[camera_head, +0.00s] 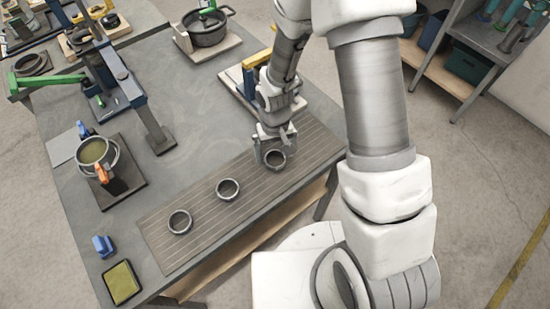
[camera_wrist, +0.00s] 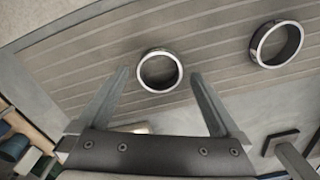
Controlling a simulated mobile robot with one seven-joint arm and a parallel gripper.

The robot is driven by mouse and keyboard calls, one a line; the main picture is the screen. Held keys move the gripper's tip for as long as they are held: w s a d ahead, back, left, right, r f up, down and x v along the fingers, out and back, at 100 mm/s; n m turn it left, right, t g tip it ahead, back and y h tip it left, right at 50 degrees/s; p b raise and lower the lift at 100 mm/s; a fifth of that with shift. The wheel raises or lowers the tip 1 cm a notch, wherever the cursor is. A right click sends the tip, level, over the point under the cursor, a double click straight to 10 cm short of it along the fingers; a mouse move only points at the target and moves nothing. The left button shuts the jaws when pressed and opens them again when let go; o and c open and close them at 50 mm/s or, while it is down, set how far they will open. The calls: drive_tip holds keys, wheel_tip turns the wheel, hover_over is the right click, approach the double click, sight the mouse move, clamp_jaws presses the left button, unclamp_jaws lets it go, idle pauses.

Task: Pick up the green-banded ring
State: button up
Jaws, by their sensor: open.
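Three dark grey rings lie in a row on a grooved mat: the near-left ring (camera_head: 180,231), the middle ring (camera_head: 228,198) and the far-right ring (camera_head: 275,168). No green band can be made out on any of them. My gripper (camera_head: 273,152) is open at the far-right ring. In the wrist view my gripper (camera_wrist: 160,73) has its two fingers apart, with one ring (camera_wrist: 160,90) showing between the fingertips, not gripped. Whether the fingers are down around it or above it is unclear. A second ring (camera_wrist: 258,56) lies to the right.
The grooved mat (camera_head: 155,221) runs along the table's front edge. A blue-and-yellow fixture (camera_head: 251,78) stands behind my gripper. A pot (camera_head: 207,35), a cup with an orange handle (camera_head: 92,158) and a post with a green lever (camera_head: 45,81) stand farther back or left.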

drive_tip(key=shift+f, duration=0.8)
drive_tip(key=c, duration=1.5)
drive_tip(key=shift+r, duration=0.15)
